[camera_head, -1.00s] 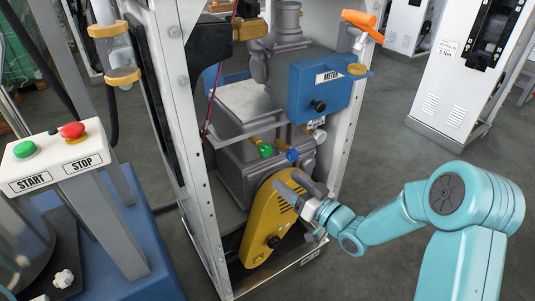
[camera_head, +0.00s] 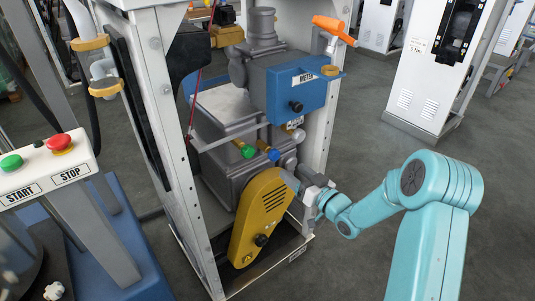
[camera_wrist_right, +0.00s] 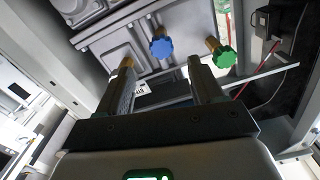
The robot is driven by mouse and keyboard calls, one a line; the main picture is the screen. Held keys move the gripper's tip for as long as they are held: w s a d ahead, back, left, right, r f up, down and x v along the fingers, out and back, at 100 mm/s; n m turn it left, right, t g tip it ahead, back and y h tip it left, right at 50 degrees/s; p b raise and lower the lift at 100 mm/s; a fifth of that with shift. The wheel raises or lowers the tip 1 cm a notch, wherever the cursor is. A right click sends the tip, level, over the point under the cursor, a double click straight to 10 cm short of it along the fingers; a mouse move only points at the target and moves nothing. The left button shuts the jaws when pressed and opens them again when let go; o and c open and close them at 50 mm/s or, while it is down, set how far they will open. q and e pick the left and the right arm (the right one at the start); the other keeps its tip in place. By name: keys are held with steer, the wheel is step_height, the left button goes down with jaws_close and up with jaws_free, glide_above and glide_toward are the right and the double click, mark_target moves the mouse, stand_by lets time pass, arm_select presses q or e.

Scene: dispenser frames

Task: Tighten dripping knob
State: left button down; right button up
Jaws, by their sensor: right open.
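Three knobs on brass stems stick out from the grey pump housing: a green knob (camera_head: 247,150), a blue knob (camera_head: 272,155) and a pale knob (camera_head: 298,135). In the right wrist view the blue knob (camera_wrist_right: 162,47) and green knob (camera_wrist_right: 224,57) stand just beyond the fingers; a brass stem (camera_wrist_right: 126,63) shows behind the left finger, its knob hidden. I cannot make out a drip on any knob. My right gripper (camera_head: 299,176) is open and empty, below the blue and pale knobs; its fingers also show in the right wrist view (camera_wrist_right: 163,88). My left gripper is out of view.
A white frame post (camera_head: 318,115) stands right of the knobs, another (camera_head: 165,110) to the left. A blue meter box (camera_head: 297,85) sits above, a yellow guard (camera_head: 262,215) below. The START/STOP panel (camera_head: 45,165) is at the left.

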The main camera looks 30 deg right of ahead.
mark_target(274, 155)
steer(key=w, duration=0.4)
steer(key=w+b, duration=0.1)
steer(key=w, duration=0.3)
steer(key=w+a+b, duration=0.1)
steer(key=w, duration=0.4)
steer(key=shift+s+f, duration=0.1)
steer(key=c, duration=1)
